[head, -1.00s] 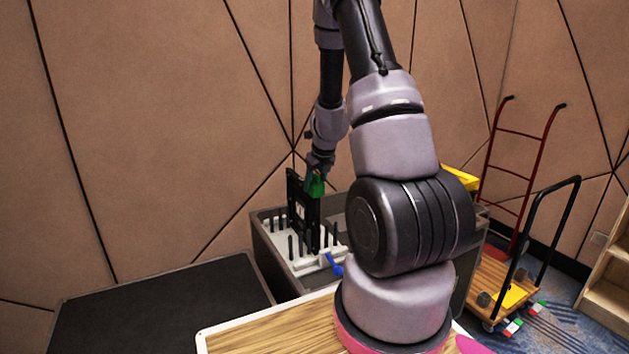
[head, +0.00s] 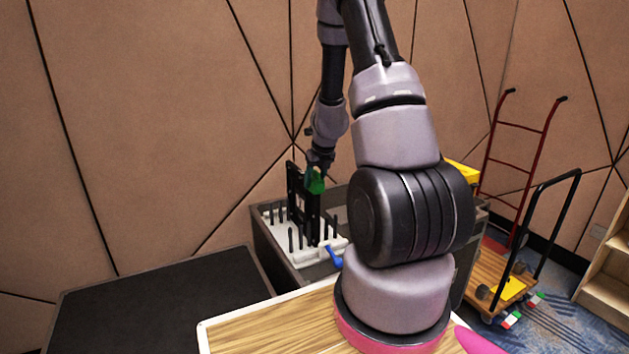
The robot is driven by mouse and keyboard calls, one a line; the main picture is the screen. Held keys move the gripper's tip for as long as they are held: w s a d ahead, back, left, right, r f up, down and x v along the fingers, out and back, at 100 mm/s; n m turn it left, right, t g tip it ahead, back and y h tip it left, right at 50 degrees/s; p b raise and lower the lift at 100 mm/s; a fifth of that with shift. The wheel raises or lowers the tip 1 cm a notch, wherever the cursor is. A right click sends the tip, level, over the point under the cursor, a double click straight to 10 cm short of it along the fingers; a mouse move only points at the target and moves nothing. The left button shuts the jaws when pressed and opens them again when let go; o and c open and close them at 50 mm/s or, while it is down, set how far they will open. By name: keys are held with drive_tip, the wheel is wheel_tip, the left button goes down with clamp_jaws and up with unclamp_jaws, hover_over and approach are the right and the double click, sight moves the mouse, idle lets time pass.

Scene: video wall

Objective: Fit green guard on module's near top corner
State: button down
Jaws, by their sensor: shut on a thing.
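The green guard (head: 317,181) is in my gripper (head: 317,172), which is shut on it. It is beside the upper near corner of the black module (head: 302,198); I cannot tell whether it touches the module or sits on it. The module stands upright among several black posts on a white rack (head: 306,255) inside a grey case. My gripper is small in the head view and its fingertips are partly hidden by the guard.
The grey case (head: 262,244) surrounds the rack. A blue item (head: 333,257) lies at the rack's near edge. A black flat surface (head: 160,310) is at the left. A red hand truck (head: 520,150) and a trolley (head: 497,290) stand at the right.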

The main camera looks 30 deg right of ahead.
drive_tip(key=shift+f, duration=0.45)
idle(0.3)
unclamp_jaws()
idle(0.4)
drive_tip(key=shift+r, duration=4.05)
